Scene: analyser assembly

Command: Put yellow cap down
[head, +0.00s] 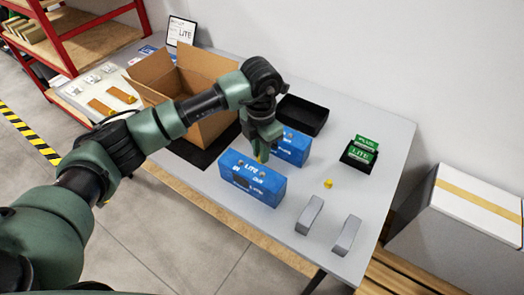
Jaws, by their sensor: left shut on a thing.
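My left gripper (263,150) points down above the near blue LITE box, at the middle of the table. It is shut on a small yellow cap (263,157), of which only a bit shows between the fingers. Another small yellow piece (328,183) lies on the grey table (385,150), right of the blue boxes. The near blue box (252,182) stands under and in front of the gripper. A second blue box (292,147) stands just behind it. My right gripper is not in view.
An open cardboard box (158,76) stands left on a dark mat. A black tray (302,115) lies behind the gripper. Green cards stand in a black holder (357,157) at right. Two grey blocks (310,214) lie near the front edge. Bare table surrounds the loose yellow piece.

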